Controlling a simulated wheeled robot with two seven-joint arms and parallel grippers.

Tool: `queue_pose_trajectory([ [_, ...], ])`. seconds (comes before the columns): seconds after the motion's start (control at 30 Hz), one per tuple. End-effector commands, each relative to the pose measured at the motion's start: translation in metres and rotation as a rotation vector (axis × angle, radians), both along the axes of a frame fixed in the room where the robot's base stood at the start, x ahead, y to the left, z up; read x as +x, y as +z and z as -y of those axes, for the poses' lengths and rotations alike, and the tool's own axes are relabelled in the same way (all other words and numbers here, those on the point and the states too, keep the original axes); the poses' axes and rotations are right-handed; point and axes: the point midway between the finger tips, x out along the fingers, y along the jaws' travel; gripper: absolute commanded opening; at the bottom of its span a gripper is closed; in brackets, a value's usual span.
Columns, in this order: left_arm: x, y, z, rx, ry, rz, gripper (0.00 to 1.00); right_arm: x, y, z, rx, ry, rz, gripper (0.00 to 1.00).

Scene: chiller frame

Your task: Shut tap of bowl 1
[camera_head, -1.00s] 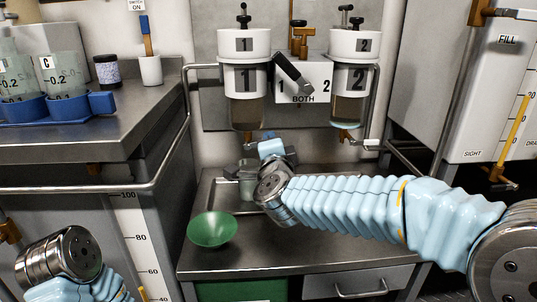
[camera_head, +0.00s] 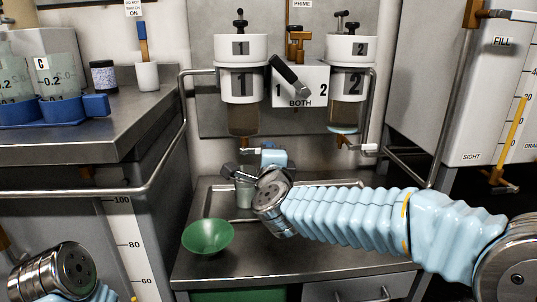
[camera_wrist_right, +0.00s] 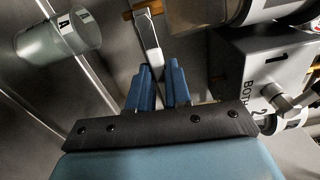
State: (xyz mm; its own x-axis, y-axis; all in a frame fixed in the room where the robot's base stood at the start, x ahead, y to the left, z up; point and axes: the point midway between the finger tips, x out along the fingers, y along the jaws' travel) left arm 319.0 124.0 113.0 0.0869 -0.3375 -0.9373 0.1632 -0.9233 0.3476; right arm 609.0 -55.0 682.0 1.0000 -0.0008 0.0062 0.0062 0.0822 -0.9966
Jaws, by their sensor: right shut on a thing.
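Bowl 1 (camera_head: 242,82) is a white-topped filter bowl, left on the back wall, with brownish liquid in its lower part. Its tap (camera_head: 245,145) hangs below it, with brass at the top and a pale lever (camera_wrist_right: 149,42) in the right wrist view. My right gripper (camera_wrist_right: 158,82) is just below bowl 1, its blue fingers shut on the lever's end. In the head view its blue body (camera_head: 273,158) partly hides the fingers and lever. My left wrist shows at lower left, but its gripper is out of frame.
Bowl 2 (camera_head: 348,85) and its tap (camera_head: 358,148) are to the right. The black selector handle (camera_head: 287,72) sits between the bowls. A beaker marked A (camera_wrist_right: 57,38) stands under bowl 1's tap. A green bowl (camera_head: 208,237) sits on the steel counter (camera_head: 290,258).

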Motion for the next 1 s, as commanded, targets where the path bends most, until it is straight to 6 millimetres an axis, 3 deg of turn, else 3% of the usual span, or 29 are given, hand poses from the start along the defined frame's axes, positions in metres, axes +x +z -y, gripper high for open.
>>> queue_pose_trajectory([
  [0.07,0.0,-0.001,0.0,0.0,0.0,0.0,0.94,0.0,-0.008,0.0,-0.002,0.001,-0.016,0.0],
  [0.1,0.0,-0.001,0.0,0.0,0.0,0.0,0.94,0.0,-0.009,-0.001,-0.002,0.001,-0.017,0.2],
  [0.27,0.0,-0.001,0.0,0.0,0.0,0.0,0.94,0.0,-0.008,-0.001,-0.003,0.001,-0.014,0.43],
  [0.53,0.0,0.0,0.0,0.0,0.0,0.0,0.94,-0.001,-0.005,0.0,-0.003,0.002,-0.009,0.43],
  [0.67,0.0,0.001,0.0,0.0,0.0,0.0,0.94,-0.012,-0.003,-0.001,-0.002,0.004,-0.008,0.43],
  [1.0,0.0,0.008,0.0,0.0,-0.001,-0.002,0.94,-0.091,-0.003,0.0,-0.003,0.004,-0.008,0.43],
])
